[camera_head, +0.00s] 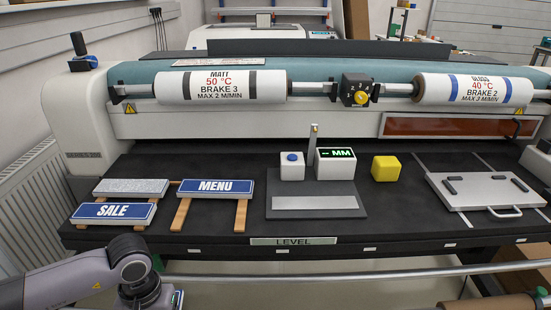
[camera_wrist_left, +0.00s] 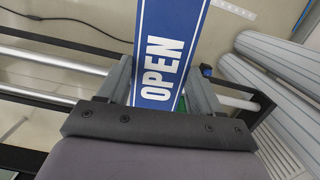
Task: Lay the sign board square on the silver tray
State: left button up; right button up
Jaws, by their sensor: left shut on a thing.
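My left gripper (camera_wrist_left: 161,88) is shut on a blue sign board (camera_wrist_left: 163,45) with a white border and the word OPEN; it holds the board between its two fingers in the left wrist view. In the head view my left arm is at the bottom left, in front of the bench, and its gripper and the board are mostly hidden or cut off. The silver tray (camera_head: 468,190) lies at the right of the bench, with a handle at its front and dark pads on top. No sign lies on it. My right gripper is not in view.
A gauge (camera_head: 336,163) reading MM and a yellow block (camera_head: 386,168) stand mid-bench. A rail (camera_head: 330,273) runs along the front.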

aim_at(487, 188)
jog(key=l+z, duration=0.3)
jog(key=l, duration=0.3)
jog(key=l+z, duration=0.3)
jog(key=l, duration=0.25)
jog(key=i+l+z, duration=0.25)
jog(key=l, duration=0.3)
jog(key=k+l, duration=0.05)
jog(key=k, duration=0.05)
